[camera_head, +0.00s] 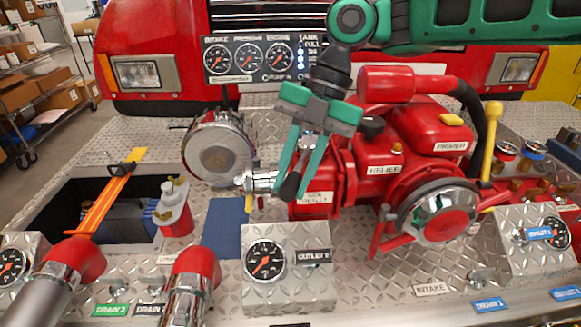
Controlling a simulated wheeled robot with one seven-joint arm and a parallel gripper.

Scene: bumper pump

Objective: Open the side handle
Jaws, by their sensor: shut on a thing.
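The side outlet is a chrome valve fitting (260,182) on the left of the red pump (400,150), next to a label (317,198) reading "outlet". My green gripper (294,182) reaches down from above with its fingers in front of this fitting. It is shut on the dark end of the side handle (290,187), which shows between the fingertips. The fingers hide most of the handle, so its exact angle is hard to tell. A small yellow part (248,203) hangs below the fitting's left end.
A round chrome cap (219,146) stands close on the left. A gauge box (287,268) sits in front, with red-and-chrome pipes (192,283) beside it. A yellow lever (492,140) rises on the right. An open recess (75,200) lies at the left.

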